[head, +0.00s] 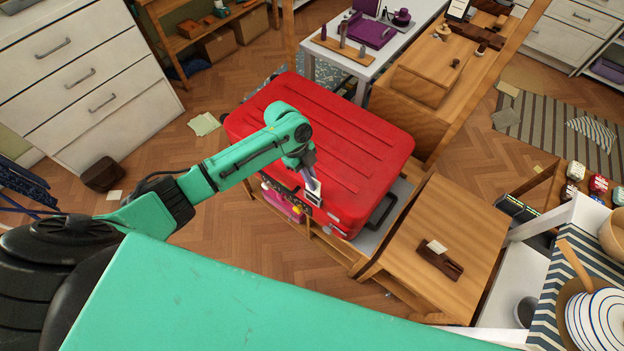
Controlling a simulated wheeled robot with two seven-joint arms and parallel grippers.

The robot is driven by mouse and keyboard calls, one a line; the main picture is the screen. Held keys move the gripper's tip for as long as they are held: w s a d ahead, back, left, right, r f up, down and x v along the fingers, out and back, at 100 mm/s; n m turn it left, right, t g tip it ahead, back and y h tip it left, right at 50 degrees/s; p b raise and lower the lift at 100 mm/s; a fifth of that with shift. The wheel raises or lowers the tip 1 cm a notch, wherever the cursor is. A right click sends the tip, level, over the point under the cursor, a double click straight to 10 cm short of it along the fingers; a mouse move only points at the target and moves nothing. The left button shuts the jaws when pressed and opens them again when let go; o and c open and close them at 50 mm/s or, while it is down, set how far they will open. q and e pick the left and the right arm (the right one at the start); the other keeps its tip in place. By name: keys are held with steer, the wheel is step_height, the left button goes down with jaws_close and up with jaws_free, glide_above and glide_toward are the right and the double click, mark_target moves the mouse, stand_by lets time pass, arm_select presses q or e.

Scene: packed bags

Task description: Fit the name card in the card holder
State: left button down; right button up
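My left gripper (311,180) points down at the front edge of the red suitcase (345,135), which lies flat on a wooden bench. A small white name card (315,186) is at its fingertips, and the fingers appear shut on it. Just below is a small dark-framed card holder (314,198) on the suitcase's front side. The card's lower end meets or overlaps the holder; at this size I cannot tell how far it is inside. The fingers partly hide the card. My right gripper is not in view.
A dark wooden stand (447,266) with another white card (437,247) is on the wooden table (480,225) at right. The suitcase's black handle (383,210) sticks out at its right end. A white drawer unit (90,90) stands left. Floor between is mostly clear.

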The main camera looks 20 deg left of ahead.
mark_target(315, 194)
arm_select(q)
steer(key=shift+p, duration=0.4)
stand_by(0.9)
steer(key=shift+f+b, duration=1.65)
steer(key=shift+f, duration=0.45)
steer(key=shift+r, duration=0.1)
steer(key=shift+r+p, duration=1.7)
steer(key=shift+p, duration=0.1)
stand_by(0.4)
steer(key=shift+f+b, duration=1.35)
steer(key=shift+f, duration=0.5)
steer(key=c, duration=1)
jaws_free()
steer(key=shift+r, duration=0.1)
